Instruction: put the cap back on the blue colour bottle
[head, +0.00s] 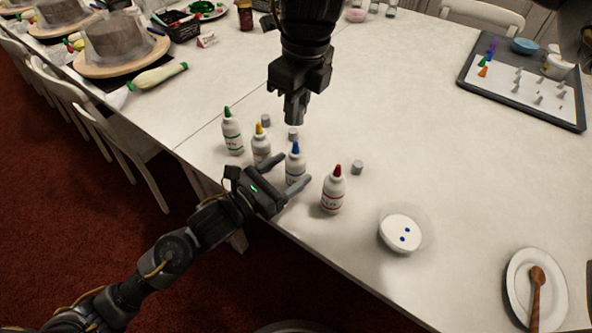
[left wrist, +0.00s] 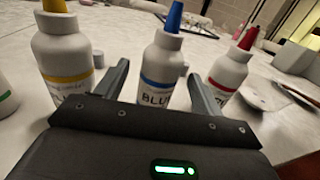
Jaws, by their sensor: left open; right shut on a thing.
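The blue colour bottle (head: 295,172) is white with a blue label band and blue nozzle, upright and uncapped on the table. It also shows in the left wrist view (left wrist: 160,70). My left gripper (head: 293,169) is open, with its fingers on either side of this bottle and visible gaps in the left wrist view (left wrist: 163,85). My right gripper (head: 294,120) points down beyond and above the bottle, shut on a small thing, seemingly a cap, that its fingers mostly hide. A grey cap (head: 293,134) lies behind the blue bottle, apparently on the table.
The green (head: 232,134), yellow (head: 261,146) and red (head: 332,192) bottles stand uncapped beside the blue one. Two more grey caps (head: 266,120) (head: 358,167) lie behind the row. A white bowl (head: 387,247) is right of the red bottle.

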